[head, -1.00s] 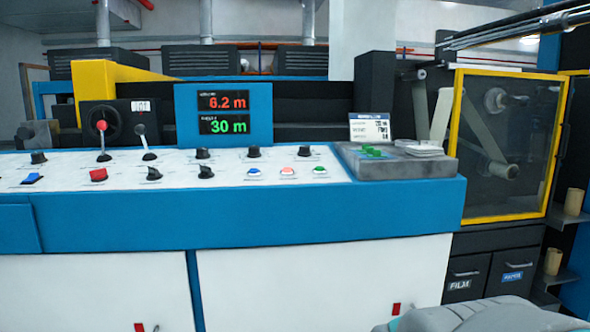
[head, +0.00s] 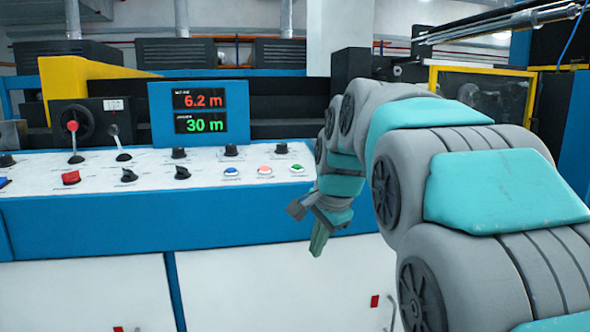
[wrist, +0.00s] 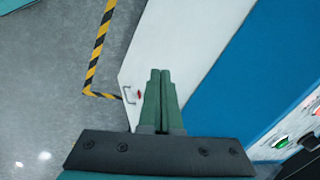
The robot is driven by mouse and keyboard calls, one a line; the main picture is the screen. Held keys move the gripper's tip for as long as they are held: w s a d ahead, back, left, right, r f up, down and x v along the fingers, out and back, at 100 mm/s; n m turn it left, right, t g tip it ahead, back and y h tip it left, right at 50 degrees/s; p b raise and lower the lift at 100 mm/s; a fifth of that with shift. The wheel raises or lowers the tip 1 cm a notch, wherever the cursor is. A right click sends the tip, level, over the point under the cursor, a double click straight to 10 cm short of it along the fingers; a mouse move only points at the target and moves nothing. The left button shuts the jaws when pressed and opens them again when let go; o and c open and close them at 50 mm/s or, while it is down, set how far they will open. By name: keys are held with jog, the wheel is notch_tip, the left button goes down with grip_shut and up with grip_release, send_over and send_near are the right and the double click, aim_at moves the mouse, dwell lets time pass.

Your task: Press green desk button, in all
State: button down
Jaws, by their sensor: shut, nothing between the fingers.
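The green desk button (head: 297,168) is at the right end of a row of three on the white sloped panel, beside an orange-red button (head: 265,170) and a blue button (head: 232,172). In the wrist view the green button (wrist: 280,142) shows near the right edge. My gripper (head: 318,240) hangs in front of the blue desk front, lower than the button and slightly right of it, apart from it. Its green fingers are shut together and empty in the wrist view (wrist: 160,72).
Black knobs, a red switch (head: 71,177) and two levers share the panel. A display (head: 200,111) reads 6.2 m and 30 m. A yellow-framed machine door (head: 480,70) stands at the right, partly behind my arm. Yellow-black floor tape (wrist: 98,55) shows beside the desk.

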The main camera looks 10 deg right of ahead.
jog(key=w+d+r+m+t+y+p, duration=0.1)
jog(key=w+r+m+t, duration=0.5)
jog(key=w+r+m, duration=0.5)
jog(key=w+r, duration=0.8)
jog(key=r, duration=0.3)
jog(key=shift+w+d+r+t+p, duration=0.2)
jog(key=shift+w+r+t+p, duration=0.1)
jog(key=shift+w+p, duration=0.1)
jog(key=shift+f, duration=0.15)
jog(key=b, duration=0.3)
send_over(297, 167)
jog(key=s, duration=0.2)
jog(key=f, duration=0.6)
jog(key=shift+w+d, duration=0.2)
jog(key=shift+d, duration=0.15)
jog(key=shift+w+f+b, duration=0.2)
jog(key=shift+f+b, duration=0.25)
jog(key=shift+f, duration=0.3)
jog(key=shift+w+f, duration=0.1)
jog(key=shift+f, duration=0.4)
jog(key=shift+f, duration=0.15)
